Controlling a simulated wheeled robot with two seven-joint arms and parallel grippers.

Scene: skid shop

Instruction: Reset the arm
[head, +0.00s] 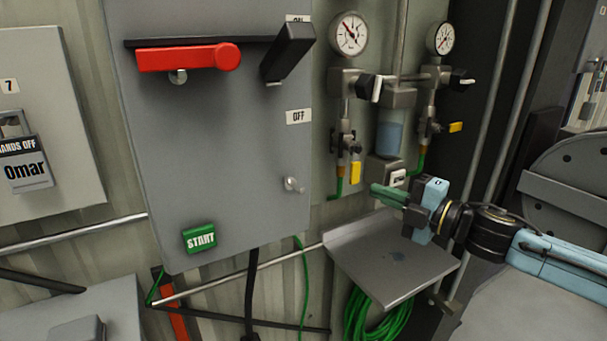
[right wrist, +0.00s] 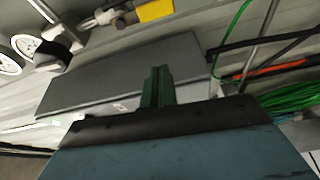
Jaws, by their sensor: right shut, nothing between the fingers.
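My right gripper (head: 376,192) is at the right of the head view, its arm coming in from the right. Its green fingers are shut with nothing between them and point left, above a grey shelf (head: 345,258). In the right wrist view the shut green fingers (right wrist: 157,88) stand in front of a grey plate-like surface. My left gripper is not in view.
A grey panel (head: 215,120) carries a red bar (head: 185,58), a black handle (head: 288,52) and a green START button (head: 199,238). Gauges (head: 349,34) and valves with yellow tags (head: 355,173) stand behind my right gripper. A green hose (head: 375,318) hangs below the shelf.

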